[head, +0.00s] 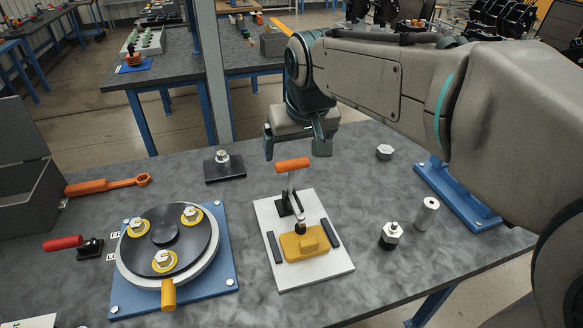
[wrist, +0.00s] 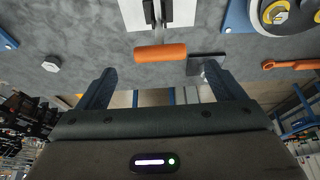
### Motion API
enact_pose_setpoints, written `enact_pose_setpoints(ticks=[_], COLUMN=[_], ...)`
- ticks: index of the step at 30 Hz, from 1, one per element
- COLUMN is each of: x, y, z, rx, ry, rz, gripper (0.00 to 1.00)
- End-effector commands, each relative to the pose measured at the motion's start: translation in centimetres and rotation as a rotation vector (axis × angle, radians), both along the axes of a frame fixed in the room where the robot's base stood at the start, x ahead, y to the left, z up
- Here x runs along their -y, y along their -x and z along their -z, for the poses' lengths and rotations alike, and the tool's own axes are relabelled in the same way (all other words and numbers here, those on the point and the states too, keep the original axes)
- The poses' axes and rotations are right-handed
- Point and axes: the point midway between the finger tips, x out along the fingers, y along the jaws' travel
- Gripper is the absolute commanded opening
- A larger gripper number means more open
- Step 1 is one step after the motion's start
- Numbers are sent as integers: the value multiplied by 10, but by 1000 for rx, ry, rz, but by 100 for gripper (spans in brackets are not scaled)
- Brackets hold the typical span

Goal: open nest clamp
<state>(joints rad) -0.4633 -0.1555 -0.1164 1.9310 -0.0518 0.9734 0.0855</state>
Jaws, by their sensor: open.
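The nest clamp (head: 288,203) is a dark toggle clamp on a white base plate (head: 322,275). Its orange handle (head: 292,165) stands raised at the top of a metal lever. The clamp's black-tipped arm reaches to a yellow block (head: 304,243) in the nest; I cannot tell whether it touches. My gripper (head: 296,149) is open and empty, just behind and above the orange handle. In the wrist view, the handle (wrist: 160,52) lies ahead of my open gripper (wrist: 160,73), roughly centred between the fingers and apart from them.
A round black fixture (head: 165,236) on a blue plate is at left, with a red-handled clamp (head: 64,243) beside it. An orange wrench (head: 107,185) and a dark block with a fitting (head: 224,166) lie behind. Metal couplers (head: 390,236) stand right of the nest.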

Motion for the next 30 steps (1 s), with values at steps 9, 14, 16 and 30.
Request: enact_pose_setpoints(ticks=[9,14,16,30], x=[-7,-9,-9,-10], y=[-24,-32,-33,-35], z=[64,82,86,90], rx=[-5,-3,-2,0], ry=[1,1,1,0], rz=[0,0,0,0], gripper=[89,89,89,58])
